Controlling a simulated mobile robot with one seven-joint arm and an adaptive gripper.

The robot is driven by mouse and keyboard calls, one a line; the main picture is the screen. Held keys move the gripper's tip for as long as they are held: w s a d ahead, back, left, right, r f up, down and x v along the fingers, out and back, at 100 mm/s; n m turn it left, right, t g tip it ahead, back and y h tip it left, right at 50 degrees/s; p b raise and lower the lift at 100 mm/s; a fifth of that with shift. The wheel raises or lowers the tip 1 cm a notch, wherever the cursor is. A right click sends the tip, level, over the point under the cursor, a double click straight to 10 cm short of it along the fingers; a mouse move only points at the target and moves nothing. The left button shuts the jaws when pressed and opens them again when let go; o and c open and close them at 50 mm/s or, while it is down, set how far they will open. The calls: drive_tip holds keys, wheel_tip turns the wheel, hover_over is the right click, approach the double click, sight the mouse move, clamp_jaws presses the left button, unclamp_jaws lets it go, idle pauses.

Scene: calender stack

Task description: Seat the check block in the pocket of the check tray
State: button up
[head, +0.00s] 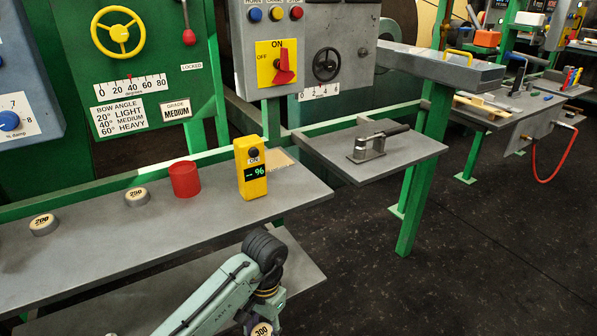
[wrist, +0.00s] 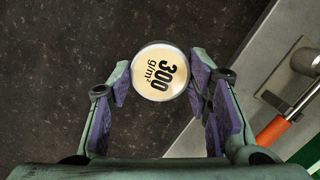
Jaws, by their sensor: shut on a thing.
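A round, pale-topped block marked "300 g/m²" (wrist: 160,72) is between the purple-padded fingers of my gripper (wrist: 161,84) in the wrist view. My gripper is shut on it, with the label facing the camera and dark floor behind. In the head view the same block (head: 262,329) shows at the bottom edge, partly cut off; the fingers there are mostly out of frame. Similar blocks marked 250 (head: 137,196) and 200 (head: 43,224) stand on the grey shelf. I cannot make out a check tray with a pocket for certain.
The grey shelf (head: 100,250) also bears a red cup (head: 185,179) and a yellow meter (head: 251,170). A side shelf (head: 410,155) holds a black-handled metal tool (head: 372,143). In the wrist view an orange handle (wrist: 272,132) lies at right. Dark floor is open at right.

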drive_tip(key=w+d+f+n, duration=0.6)
drive_tip(key=w+d+f, duration=0.1)
drive_tip(key=d+f, duration=0.2)
drive_tip(key=shift+f+h, duration=0.15)
drive_tip(key=shift+h, duration=0.25)
